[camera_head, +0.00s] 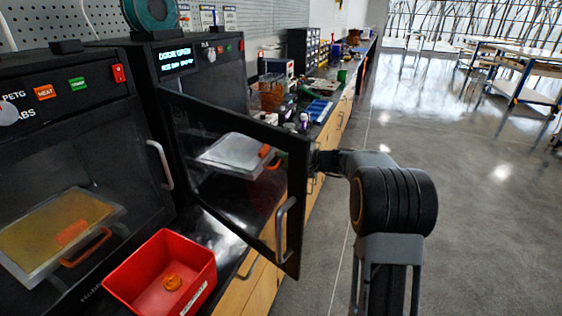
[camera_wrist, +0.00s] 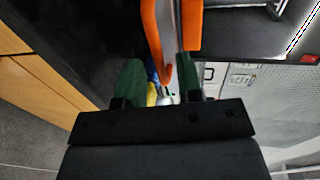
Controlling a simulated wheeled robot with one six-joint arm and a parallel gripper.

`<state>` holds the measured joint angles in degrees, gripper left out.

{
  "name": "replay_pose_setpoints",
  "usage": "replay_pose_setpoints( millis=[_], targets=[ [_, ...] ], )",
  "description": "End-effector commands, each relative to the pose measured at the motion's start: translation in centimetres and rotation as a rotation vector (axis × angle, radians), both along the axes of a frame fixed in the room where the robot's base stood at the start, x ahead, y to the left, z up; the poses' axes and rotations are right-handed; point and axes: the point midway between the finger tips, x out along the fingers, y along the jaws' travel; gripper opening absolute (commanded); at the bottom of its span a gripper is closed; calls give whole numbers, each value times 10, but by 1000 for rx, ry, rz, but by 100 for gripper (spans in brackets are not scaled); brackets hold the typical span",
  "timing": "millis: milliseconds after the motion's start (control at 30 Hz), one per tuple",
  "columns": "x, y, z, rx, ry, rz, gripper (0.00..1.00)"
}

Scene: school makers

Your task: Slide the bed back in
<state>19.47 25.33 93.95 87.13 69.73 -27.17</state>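The printer (camera_head: 205,75) at centre has its dark-framed glass door (camera_head: 298,235) swung open. Its pale bed (camera_head: 232,150) shows through the glass, pulled out toward the front, with an orange handle (camera_head: 265,151). In the wrist view the orange handle (camera_wrist: 153,35) comes down from the top, between and just beyond my fingertips. My gripper (camera_wrist: 160,78) has its green-tipped fingers apart, with a gap around the handle; I cannot tell if either finger touches it. In the head view the open door hides my gripper.
A second printer (camera_head: 62,120) at left is shut, with a yellow-topped bed (camera_head: 55,235) inside. A red bin (camera_head: 195,268) holding a small orange piece stands on the counter in front. Tools and boxes crowd the counter behind the door.

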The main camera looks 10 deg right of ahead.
Motion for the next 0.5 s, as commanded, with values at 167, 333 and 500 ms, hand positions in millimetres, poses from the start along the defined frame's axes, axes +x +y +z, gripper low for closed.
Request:
replay_pose_setpoints(
  millis=[167,333,500],
  targets=[
    [9,12,-3,0,0,1,34],
    [11,16,-4,0,0,1,34],
    [12,16,-4,0,0,1,34]
  ],
)
